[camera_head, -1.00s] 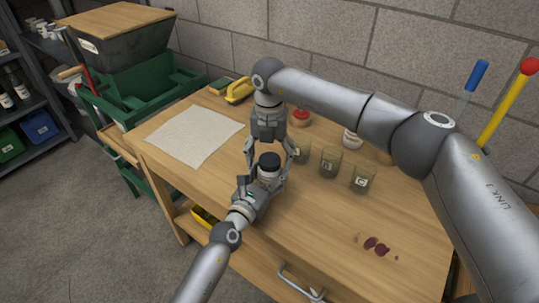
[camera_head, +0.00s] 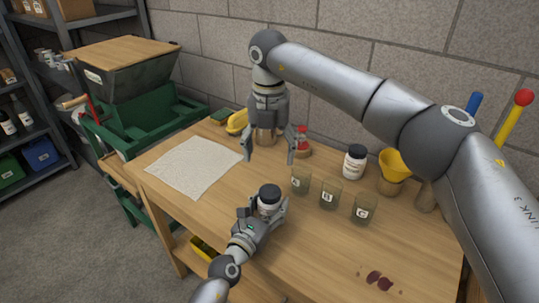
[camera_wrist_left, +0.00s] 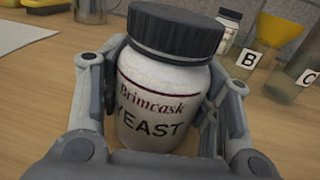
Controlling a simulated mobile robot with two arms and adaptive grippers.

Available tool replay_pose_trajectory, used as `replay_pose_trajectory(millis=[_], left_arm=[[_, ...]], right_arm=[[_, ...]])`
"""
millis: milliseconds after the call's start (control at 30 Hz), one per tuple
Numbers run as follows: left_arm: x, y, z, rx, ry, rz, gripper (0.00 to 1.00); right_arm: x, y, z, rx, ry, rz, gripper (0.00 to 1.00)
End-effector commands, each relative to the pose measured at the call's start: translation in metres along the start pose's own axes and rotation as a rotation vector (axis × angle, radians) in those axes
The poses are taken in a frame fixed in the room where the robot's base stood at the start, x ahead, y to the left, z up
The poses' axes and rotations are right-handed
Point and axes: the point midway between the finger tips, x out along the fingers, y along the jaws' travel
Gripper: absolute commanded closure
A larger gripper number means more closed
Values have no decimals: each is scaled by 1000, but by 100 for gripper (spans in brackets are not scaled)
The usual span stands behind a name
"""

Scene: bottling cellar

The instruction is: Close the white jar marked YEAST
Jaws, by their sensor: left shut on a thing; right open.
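The white YEAST jar (camera_wrist_left: 155,105) stands upright between the fingers of my left gripper (camera_head: 266,212), which is shut on its body. Its label reads Brimcask YEAST in the left wrist view. A dark ribbed lid (camera_wrist_left: 175,30) sits level on top of the jar; it also shows in the head view (camera_head: 269,192). Whether the lid is screwed tight, I cannot tell. My right gripper (camera_head: 270,158) is open and empty, above and behind the jar, apart from the lid, with its fingers pointing down.
Lettered glass jars (camera_head: 329,193) stand right of the YEAST jar. Behind them are another white jar with a dark lid (camera_head: 354,162) and a yellow funnel (camera_head: 396,163). A pale cloth (camera_head: 194,166) lies at left.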

Motion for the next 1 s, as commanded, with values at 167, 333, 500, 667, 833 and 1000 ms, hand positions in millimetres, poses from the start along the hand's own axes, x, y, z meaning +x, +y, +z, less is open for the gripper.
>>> replay_pose_trajectory(millis=[167,333,500,667,833,1000], left_arm=[[0,0,0,1,0,0,38],[0,0,0,1,0,0,18],[0,0,0,0,0,0,18],[-1,0,0,0,0,0,18],[-13,0,-1,-1,1,0,18],[-42,1,-2,0,3,1,18]], right_arm=[[0,0,0,0,0,0,25],[0,0,0,0,0,0,25],[0,0,0,0,0,0,25],[0,0,0,0,0,0,25],[0,0,0,0,0,0,25],[0,0,0,0,0,0,25]])
